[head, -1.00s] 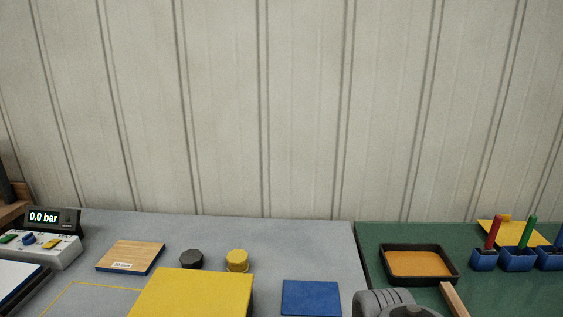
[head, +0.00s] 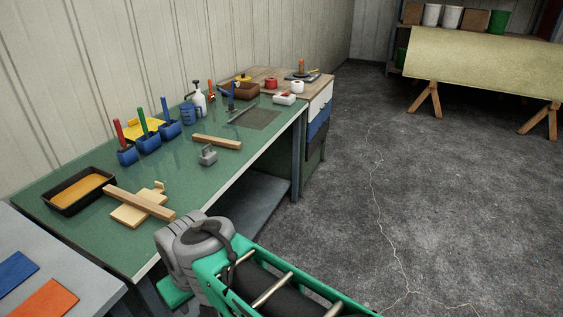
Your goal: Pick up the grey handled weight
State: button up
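The grey handled weight (head: 208,155) stands upright on the green bench top (head: 85,215) in the head view, near the bench's front edge. It is a small grey block with a handle on top. Nothing touches its handle. A grey part of my arm shows at the bottom of the view, nearer to me than the weight and apart from it. My gripper's fingers are not in view.
A wooden bar (head: 217,142) lies just behind the weight. Another bar (head: 140,202) lies across a pale wooden piece to the left. A black tray (head: 79,190) and blue holders (head: 127,155) stand further left. Open floor (head: 370,210) lies right of the bench.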

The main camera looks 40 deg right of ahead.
aim_at(208, 157)
jog(key=z, duration=0.5)
jog(key=i, duration=0.65)
jog(key=u, duration=2.4)
jog(key=k, duration=1.05)
jog(key=z, duration=1.3)
jog(key=i, duration=0.5)
